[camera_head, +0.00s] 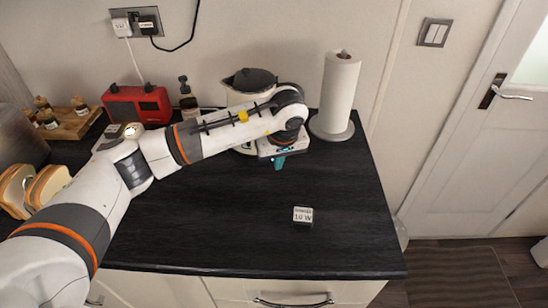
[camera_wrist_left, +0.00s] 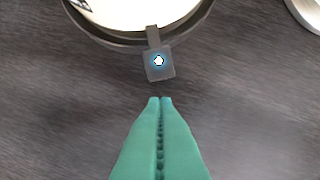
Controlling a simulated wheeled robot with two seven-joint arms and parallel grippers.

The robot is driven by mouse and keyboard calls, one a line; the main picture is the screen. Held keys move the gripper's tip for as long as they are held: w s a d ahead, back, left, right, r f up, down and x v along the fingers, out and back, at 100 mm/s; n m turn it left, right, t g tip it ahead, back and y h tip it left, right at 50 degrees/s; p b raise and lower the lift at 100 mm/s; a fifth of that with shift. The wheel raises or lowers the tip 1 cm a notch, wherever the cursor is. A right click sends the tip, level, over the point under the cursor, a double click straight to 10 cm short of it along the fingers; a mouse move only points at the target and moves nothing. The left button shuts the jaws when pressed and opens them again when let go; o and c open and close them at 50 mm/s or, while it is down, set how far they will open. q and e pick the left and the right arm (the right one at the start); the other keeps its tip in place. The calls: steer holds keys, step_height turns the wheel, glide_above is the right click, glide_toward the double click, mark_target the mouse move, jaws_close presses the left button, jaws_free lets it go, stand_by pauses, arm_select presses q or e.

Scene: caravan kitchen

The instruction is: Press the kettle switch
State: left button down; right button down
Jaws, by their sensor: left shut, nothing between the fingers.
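The kettle (camera_head: 247,82), cream with a dark lid, stands at the back of the dark worktop, partly hidden behind my left arm. In the left wrist view, its round base (camera_wrist_left: 95,38) is at the top, and the grey kettle switch (camera_wrist_left: 159,68) with a lit white and blue symbol sticks out from it. My left gripper (camera_head: 279,163) points down in front of the kettle. Its green fingers (camera_wrist_left: 160,100) are shut and empty in the left wrist view, their tips just short of the switch, with a small gap visible. My right gripper is not in view.
A paper towel roll (camera_head: 340,88) on a round stand is close to the right of my left wrist. A red radio (camera_head: 137,104) and a dark bottle (camera_head: 187,98) stand at the back left. A small white block (camera_head: 303,214) lies on the otherwise clear front worktop (camera_head: 230,225).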

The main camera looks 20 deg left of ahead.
arm_select(q)
steer(key=b+v, duration=0.2)
steer(key=v, duration=1)
steer(key=shift+b, duration=0.35)
